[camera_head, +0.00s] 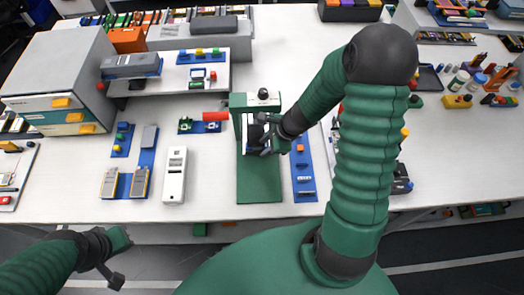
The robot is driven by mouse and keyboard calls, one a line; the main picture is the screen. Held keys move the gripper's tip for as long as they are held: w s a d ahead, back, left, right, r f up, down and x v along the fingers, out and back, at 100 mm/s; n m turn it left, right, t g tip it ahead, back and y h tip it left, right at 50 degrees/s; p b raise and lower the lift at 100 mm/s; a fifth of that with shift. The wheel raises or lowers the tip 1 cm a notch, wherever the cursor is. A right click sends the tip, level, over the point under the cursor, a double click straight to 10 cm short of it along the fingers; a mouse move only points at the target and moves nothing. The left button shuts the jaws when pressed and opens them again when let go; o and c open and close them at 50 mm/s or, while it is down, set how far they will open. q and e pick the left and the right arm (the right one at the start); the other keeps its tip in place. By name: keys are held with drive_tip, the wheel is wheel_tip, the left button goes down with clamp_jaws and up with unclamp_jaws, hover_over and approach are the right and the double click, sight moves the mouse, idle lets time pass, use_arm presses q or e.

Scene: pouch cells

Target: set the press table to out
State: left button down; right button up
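The green press (258,185) stands near the middle of the white bench, with a dark knob on its top and a flat green base reaching toward the bench's front edge. My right gripper (265,146) is at the press opening, its dark fingers in front of or inside the frame. The gripper and its wrist cover much of the opening, so the press table's position is unclear. I cannot tell whether the fingers touch anything or how far apart they are. My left gripper (117,280) is low at the left, off the bench's front edge, away from the press.
A blue strip (304,182) with small parts lies just right of the press. A white handheld device (174,175) and blue trays lie to its left. A drawer cabinet (60,75) stands at the far left. Bare bench lies between the white device and the press.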

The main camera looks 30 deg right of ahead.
sight(258, 152)
drive_tip(key=shift+w+a+f+b, duration=0.15)
drive_tip(key=shift+w+a+f, duration=0.1)
drive_tip(key=shift+a+f, duration=0.25)
drive_tip(key=shift+w+a+f+b, duration=0.2)
drive_tip(key=shift+a+f, duration=0.1)
drive_tip(key=shift+f, duration=0.4)
drive_tip(key=shift+d, duration=0.25)
drive_tip(key=shift+c, duration=1.4)
drive_tip(key=shift+d, duration=0.1)
clamp_jaws()
drive_tip(key=shift+w+r, duration=0.1)
drive_tip(key=shift+w, duration=0.05)
